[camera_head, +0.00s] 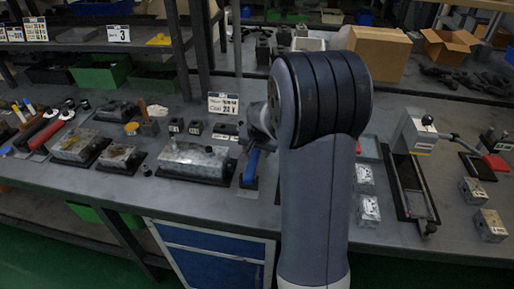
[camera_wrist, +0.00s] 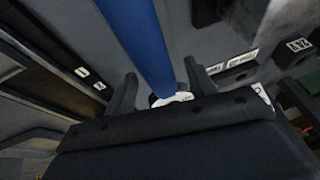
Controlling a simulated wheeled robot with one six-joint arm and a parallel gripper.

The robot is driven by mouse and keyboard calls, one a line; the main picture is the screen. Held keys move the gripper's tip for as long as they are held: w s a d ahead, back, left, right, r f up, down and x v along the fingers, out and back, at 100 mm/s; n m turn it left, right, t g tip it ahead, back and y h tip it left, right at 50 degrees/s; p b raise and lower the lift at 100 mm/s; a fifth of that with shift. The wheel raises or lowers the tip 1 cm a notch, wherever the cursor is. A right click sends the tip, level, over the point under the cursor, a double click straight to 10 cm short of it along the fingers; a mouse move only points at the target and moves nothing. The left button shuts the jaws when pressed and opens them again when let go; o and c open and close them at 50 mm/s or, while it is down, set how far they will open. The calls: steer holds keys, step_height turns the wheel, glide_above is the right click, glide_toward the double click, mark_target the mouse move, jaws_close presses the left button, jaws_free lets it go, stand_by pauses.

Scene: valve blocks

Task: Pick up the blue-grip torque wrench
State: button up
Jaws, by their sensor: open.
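The blue grip of the torque wrench (camera_wrist: 143,35) runs from the top edge down into the space between the fingers of my gripper (camera_wrist: 160,68) in the wrist view. My gripper is open, with one finger on each side of the grip, and I see a gap beside the right finger.
A grey valve block (camera_head: 196,159) lies left of the blue handle. A label card (camera_head: 223,104) and small dark blocks (camera_head: 196,127) stand behind it. Red-and-black tools (camera_head: 45,135) lie at far left. A framed fixture (camera_head: 411,187) and metal cubes (camera_head: 489,224) stand right of my arm.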

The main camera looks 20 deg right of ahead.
steer(key=shift+w+f, duration=0.25)
steer(key=shift+f, duration=0.3)
steer(key=shift+c, duration=0.3)
steer(key=shift+r, duration=0.1)
jaws_close()
